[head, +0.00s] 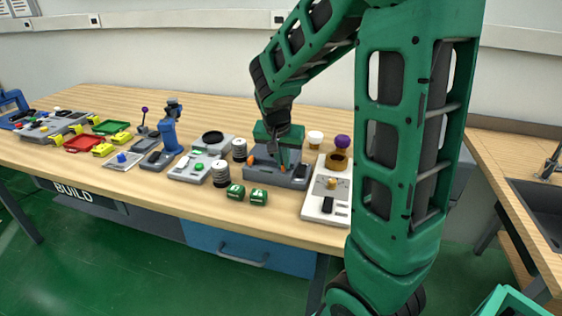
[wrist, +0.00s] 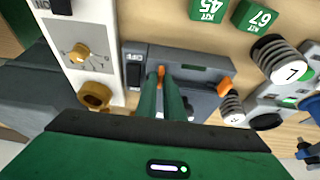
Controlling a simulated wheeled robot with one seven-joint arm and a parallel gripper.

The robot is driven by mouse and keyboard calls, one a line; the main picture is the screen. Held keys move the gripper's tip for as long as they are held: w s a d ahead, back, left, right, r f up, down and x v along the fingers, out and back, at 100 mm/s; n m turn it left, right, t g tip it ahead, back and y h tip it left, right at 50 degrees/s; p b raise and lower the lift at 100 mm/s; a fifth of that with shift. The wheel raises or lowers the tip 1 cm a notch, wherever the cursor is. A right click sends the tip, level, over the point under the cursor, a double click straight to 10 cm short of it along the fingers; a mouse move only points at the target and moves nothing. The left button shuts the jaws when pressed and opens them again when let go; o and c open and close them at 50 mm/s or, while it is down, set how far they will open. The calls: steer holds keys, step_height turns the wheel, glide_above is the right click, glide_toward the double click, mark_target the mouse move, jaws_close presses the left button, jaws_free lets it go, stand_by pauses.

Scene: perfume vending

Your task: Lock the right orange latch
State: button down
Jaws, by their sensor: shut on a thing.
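A dark grey box-shaped station (head: 262,176) stands on the bench and also shows in the wrist view (wrist: 190,60). It has two orange latches. The right latch (head: 296,169) is at my fingertips; in the wrist view this latch (wrist: 161,73) shows between them, on the picture's left because that view is turned around. The left latch (head: 251,147) is free and appears on the right of the wrist view (wrist: 225,87). My gripper (head: 288,166) points down over the station, its two green fingers (wrist: 161,84) shut on the right latch. The fingers hide the latch's lower part.
A white panel with a knob (head: 318,202) stands close to the station's right side. Two green kit boxes (head: 236,191) lie in front. Ribbed cylinders (head: 220,174) and a grey device with a black dish (head: 196,165) stand to the left.

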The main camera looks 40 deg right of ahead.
steer(key=shift+w+r, duration=0.15)
steer(key=shift+w, duration=0.1)
steer(key=c, duration=2.2)
jaws_free()
steer(key=shift+o, duration=0.2)
steer(key=shift+s, duration=0.1)
steer(key=v, duration=1)
steer(key=shift+a+r, duration=0.15)
steer(key=shift+r, duration=0.05)
steer(key=s+f+n+g+y, duration=0.1)
steer(key=s+f+n, duration=0.1)
steer(key=s, duration=1)
steer(key=s+f+n+g+y, duration=0.1)
steer(key=s+f, duration=0.3)
steer(key=s, duration=0.9)
steer(key=shift+s+f+n+g+y, duration=0.3)
steer(key=shift+n+g+y, duration=0.15)
steer(key=shift+y, duration=0.35)
